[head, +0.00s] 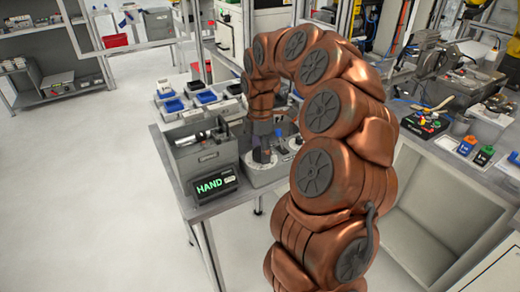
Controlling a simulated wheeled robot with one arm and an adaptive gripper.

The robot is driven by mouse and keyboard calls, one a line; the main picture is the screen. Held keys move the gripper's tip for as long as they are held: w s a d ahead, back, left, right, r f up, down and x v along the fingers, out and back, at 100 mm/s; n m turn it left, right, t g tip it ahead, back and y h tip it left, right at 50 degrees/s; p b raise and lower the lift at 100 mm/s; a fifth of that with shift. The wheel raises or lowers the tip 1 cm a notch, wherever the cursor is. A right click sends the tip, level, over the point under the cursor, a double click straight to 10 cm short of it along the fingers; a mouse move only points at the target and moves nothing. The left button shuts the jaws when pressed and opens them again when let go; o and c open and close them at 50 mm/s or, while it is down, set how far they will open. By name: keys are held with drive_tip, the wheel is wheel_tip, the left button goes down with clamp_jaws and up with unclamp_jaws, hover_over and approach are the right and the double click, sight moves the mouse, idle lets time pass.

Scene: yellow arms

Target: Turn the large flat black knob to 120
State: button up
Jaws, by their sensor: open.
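A light grey panel box (262,179) sits on the near table, with a round white dial face (257,169) on top. A dark upright shape stands on this dial, but I cannot tell my fingers from the knob there. My gripper (262,150) points down over the dial, at the end of my copper-coloured arm. It is open; whether it touches the knob is too small to see. A second white dial (290,143) with a dark part lies to the right, partly hidden by my arm. The dial markings cannot be read.
A small display (215,186) reading "HAND" stands at the table's front left. A grey bin (204,156) with parts is behind it. Blue-lined trays (174,106) stand further back. My arm hides the table's right part. Open floor lies to the left.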

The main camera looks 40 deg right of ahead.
sight(260, 152)
wheel_tip(260, 152, up, 12)
idle(0.9)
idle(0.5)
